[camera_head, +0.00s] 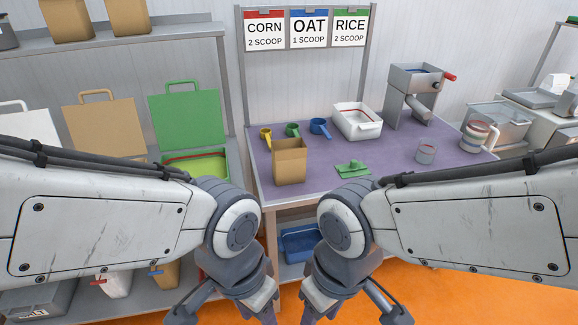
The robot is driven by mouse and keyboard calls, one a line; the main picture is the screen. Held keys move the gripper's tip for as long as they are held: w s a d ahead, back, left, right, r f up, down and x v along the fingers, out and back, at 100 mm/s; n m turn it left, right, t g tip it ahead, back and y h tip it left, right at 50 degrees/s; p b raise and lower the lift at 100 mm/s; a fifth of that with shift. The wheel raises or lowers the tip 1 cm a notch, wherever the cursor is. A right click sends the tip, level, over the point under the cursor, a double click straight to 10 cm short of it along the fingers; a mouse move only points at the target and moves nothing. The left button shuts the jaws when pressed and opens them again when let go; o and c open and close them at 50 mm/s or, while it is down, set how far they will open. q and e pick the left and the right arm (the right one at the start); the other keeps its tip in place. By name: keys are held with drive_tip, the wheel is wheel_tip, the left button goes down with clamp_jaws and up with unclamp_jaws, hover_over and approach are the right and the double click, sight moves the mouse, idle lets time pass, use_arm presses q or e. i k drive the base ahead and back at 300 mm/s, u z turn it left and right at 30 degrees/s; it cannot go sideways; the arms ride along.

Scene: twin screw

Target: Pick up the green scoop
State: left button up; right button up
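The green scoop (292,129) stands at the back left of the purple worktable (389,155), between a yellow scoop (265,135) and a blue scoop (320,127). A tan paper bag (289,162) stands just in front of it and may hide its lower part. My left gripper (228,308) and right gripper (350,308) hang low in front of the table, far from the scoop. Their fingertips run to the bottom edge of the view, so their opening is unclear. I see nothing held.
A white bin (357,121), a grey dispenser (412,95), a grey cup (426,154), a striped pitcher (480,137) and a folded green cloth (353,168) are on the table. Signs for corn (264,29), oat (308,28) and rice (350,27) hang behind. Shelves with bags stand left.

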sight(296, 136)
drive_tip(key=u, duration=0.55)
drive_tip(key=k, duration=0.6)
drive_tip(key=i, duration=0.4)
drive_tip(key=z, duration=1)
drive_tip(key=i, duration=1.35)
drive_tip(key=u, duration=0.95)
drive_tip(key=i, duration=0.45)
drive_tip(key=u, duration=0.45)
